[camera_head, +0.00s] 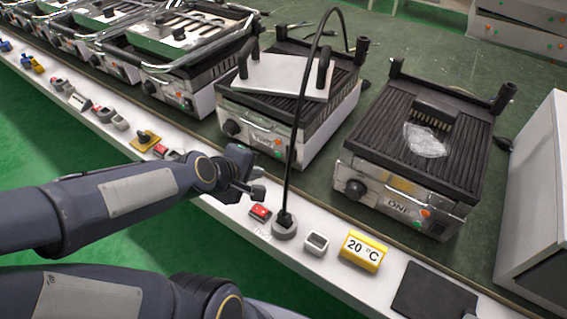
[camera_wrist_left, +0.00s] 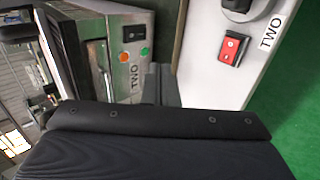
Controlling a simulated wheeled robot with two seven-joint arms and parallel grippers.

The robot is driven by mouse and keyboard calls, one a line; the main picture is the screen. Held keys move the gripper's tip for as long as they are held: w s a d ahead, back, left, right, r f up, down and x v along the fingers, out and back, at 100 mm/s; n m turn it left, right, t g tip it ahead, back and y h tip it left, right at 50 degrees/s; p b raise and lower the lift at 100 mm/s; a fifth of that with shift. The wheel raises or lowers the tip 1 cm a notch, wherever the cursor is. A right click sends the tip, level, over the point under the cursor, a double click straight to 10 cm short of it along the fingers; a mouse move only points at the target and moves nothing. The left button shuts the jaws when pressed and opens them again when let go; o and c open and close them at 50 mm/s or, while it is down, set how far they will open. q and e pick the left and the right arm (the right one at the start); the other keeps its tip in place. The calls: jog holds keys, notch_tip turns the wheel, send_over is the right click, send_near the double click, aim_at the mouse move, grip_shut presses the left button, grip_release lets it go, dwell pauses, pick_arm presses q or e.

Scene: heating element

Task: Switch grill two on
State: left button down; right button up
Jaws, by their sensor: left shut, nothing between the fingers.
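Grill two (camera_head: 262,133) stands on the green table in the middle of the head view, with a metal plate (camera_head: 285,76) lying tilted on its ribs. Its front panel, marked TWO, also shows in the left wrist view (camera_wrist_left: 122,62). The red rocker switch (camera_head: 260,212) sits on the white front strip; in the left wrist view (camera_wrist_left: 233,48) it has a TWO label (camera_wrist_left: 271,31) beside it. My left gripper (camera_head: 257,192) is shut and empty, just above and left of this switch, apart from it. In the wrist view its fingers (camera_wrist_left: 160,84) are left of the switch. My right gripper is not visible.
A black cable (camera_head: 300,120) rises from a plug in a grey socket (camera_head: 285,229), right beside the switch. An empty grey socket (camera_head: 316,243) and a yellow 20 °C display (camera_head: 363,252) follow rightward. Grill one (camera_head: 400,190) stands at right; several more grills stand at left.

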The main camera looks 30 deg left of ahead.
aim_at(290, 156)
pick_arm(q)
jog(key=b+x, duration=0.5)
jog(key=x, duration=0.5)
jog(key=shift+w+d+f, duration=0.1)
jog(key=shift+f, duration=0.3)
jog(key=shift+w+r+p, duration=0.15)
jog(key=shift+w+p, duration=0.25)
jog(key=shift+w, duration=0.15)
jog(key=shift+w+r+p, duration=0.15)
jog(key=shift+w+p, duration=0.2)
jog(key=shift+w, duration=0.25)
jog(key=shift+w+d+f, duration=0.1)
jog(key=shift+w+f, duration=0.05)
jog(key=shift+w, duration=0.55)
